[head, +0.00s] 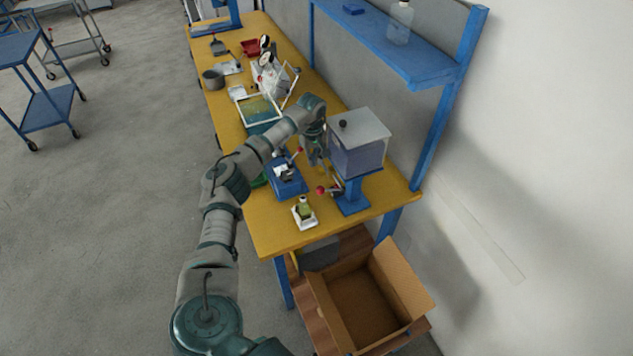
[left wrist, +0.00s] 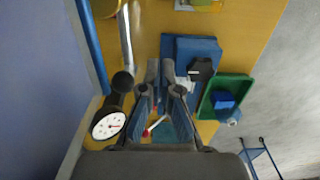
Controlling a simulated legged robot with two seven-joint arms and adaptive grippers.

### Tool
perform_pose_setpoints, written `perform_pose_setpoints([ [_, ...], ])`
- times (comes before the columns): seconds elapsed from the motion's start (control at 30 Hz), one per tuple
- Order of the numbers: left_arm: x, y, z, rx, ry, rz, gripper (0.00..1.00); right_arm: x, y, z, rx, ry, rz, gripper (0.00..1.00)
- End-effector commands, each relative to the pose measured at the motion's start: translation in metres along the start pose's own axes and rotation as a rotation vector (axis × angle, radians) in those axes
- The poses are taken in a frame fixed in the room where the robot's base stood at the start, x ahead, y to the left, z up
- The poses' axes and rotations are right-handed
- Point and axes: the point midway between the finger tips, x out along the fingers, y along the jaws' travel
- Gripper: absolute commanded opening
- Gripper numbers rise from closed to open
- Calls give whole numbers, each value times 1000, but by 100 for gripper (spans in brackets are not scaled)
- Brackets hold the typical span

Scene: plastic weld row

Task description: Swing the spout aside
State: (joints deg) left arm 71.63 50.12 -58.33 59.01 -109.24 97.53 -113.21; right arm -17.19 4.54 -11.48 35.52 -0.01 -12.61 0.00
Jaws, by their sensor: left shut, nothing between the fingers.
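A dispenser with a clear, lidded tank (head: 357,150) stands on a blue post at the near right of the yellow bench. A red-knobbed lever (head: 322,190) shows at its front left. My left gripper (head: 315,155) is shut and empty, close beside the tank's left side. In the left wrist view its fingers (left wrist: 160,66) point toward a blue base plate (left wrist: 190,47). A pale metal tube (left wrist: 125,38) lies to the left of the fingers, apart from them; I cannot tell whether it is the spout. My right gripper is not in view.
A round gauge (left wrist: 108,125) and a green tray (left wrist: 245,88) flank the fingers. A blue shelf (head: 400,55) overhangs the bench. An open cardboard box (head: 322,302) stands below its end.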

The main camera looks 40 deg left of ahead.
Motion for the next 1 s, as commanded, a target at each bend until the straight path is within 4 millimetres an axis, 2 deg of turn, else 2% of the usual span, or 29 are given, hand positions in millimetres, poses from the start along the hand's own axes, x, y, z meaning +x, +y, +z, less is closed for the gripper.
perform_pose_setpoints([
  [0.47, -2, -14, 0, 0, 0, 0, 0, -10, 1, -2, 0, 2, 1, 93],
  [1.0, -59, -14, 0, -1, 0, 1, 0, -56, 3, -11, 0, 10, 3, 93],
])
